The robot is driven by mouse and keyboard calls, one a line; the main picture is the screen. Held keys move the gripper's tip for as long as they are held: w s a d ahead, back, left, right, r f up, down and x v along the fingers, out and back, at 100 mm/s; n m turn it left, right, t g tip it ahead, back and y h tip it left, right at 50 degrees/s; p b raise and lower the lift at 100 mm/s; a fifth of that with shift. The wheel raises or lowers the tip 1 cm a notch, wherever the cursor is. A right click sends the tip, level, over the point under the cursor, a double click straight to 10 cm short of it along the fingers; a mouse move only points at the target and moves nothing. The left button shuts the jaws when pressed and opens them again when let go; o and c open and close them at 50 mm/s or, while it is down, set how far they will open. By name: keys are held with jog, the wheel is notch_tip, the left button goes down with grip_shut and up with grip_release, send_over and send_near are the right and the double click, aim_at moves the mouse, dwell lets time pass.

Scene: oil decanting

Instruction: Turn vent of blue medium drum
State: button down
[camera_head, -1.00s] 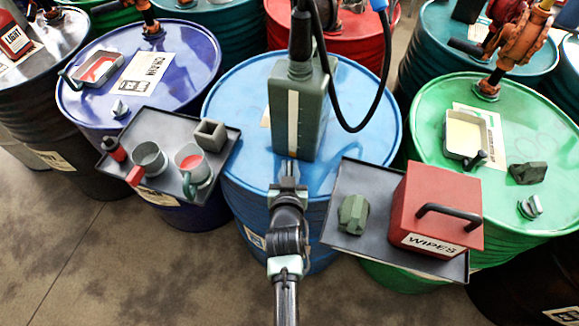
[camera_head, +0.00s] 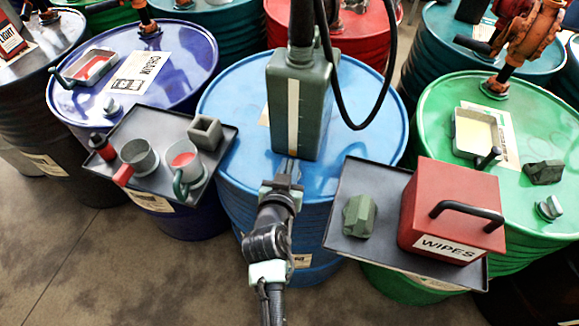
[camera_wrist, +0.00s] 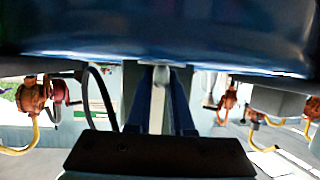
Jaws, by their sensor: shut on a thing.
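The blue medium drum (camera_head: 370,105) stands in the middle of the head view, light blue, with a tall grey-green can (camera_head: 298,105) on its lid. My gripper (camera_head: 291,168) reaches over the drum's front rim, just in front of the can. In the wrist view my gripper (camera_wrist: 161,84) is shut on a small pale piece, which looks like the drum's vent (camera_wrist: 160,73), under the dark blue drum surface (camera_wrist: 170,35). In the head view the vent is hidden by my gripper. How far it is turned cannot be told.
A dark tray (camera_head: 222,150) with two mugs (camera_head: 187,165) is left of my arm. Another tray (camera_head: 375,175) with a red wipes box (camera_head: 450,215) and a green block (camera_head: 359,215) is right. A black hose (camera_head: 350,125) hangs beside the can.

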jog(key=c, duration=0.8)
grip_release()
jog(key=shift+s, duration=0.1)
jog(key=v, duration=1.3)
jog(key=shift+b, duration=0.3)
jog(key=w+d+r+t, duration=0.1)
jog(key=w+r+t, duration=0.25)
jog(key=r, duration=1.15)
jog(key=w+d+r+t, duration=0.1)
jog(key=w+r+t, duration=0.25)
jog(key=r, duration=1.15)
jog(key=s+r+n+t+y, duration=0.1)
jog(key=s+r+t, duration=0.2)
jog(key=r, duration=1)
jog(key=s+r+n+t+y+p, duration=0.1)
jog(key=s+r+t, duration=0.3)
jog(key=r, duration=0.9)
jog(key=s, duration=0.3)
jog(key=shift+s+r+p, duration=0.2)
jog(key=shift+p, duration=0.1)
